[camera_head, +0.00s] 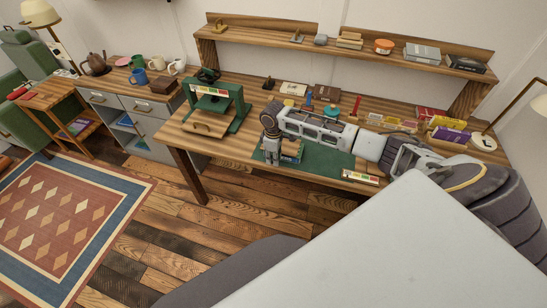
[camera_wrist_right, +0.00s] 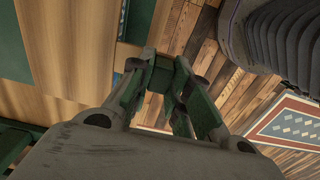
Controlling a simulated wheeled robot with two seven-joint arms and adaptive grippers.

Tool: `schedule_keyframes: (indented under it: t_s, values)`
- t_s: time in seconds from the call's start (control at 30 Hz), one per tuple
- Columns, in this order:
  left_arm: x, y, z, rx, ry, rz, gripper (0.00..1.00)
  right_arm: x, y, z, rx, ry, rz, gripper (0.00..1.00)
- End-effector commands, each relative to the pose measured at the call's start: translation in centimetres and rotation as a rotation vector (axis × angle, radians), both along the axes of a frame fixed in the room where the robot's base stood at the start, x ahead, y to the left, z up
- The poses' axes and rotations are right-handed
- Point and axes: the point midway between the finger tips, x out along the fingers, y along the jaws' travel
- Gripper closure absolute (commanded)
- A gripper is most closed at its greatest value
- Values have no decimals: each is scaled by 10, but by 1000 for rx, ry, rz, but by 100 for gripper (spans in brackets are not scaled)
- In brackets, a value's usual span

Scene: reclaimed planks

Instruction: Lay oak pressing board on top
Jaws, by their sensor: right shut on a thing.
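A light wooden board with a small dark knob (camera_head: 204,126) lies at the foot of the green press (camera_head: 213,103); it looks like the oak pressing board. My right gripper (camera_head: 272,160) reaches down over the green mat (camera_head: 320,156) at the desk's front. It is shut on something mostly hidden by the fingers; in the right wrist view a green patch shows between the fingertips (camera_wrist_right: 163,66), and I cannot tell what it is. A small stack (camera_head: 292,150) with colored edges lies on the mat just right of the gripper, partly hidden. My left gripper is out of view.
Small tools and blocks (camera_head: 310,100) stand behind my right arm. Colored boxes (camera_head: 450,134) and a clock (camera_head: 484,141) are at the desk's right. A shelf (camera_head: 335,48) spans the back. A labelled strip (camera_head: 360,177) lies at the front edge. The floor in front is clear.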

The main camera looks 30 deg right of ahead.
Motion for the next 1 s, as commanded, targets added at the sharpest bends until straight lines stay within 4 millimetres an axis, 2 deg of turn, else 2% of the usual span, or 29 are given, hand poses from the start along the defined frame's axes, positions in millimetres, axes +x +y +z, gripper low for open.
schedule_keyframes:
  t_s: [1.0]
  values:
    - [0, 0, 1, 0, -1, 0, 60, 0, 0, -6, 0, 0, 0, 100]
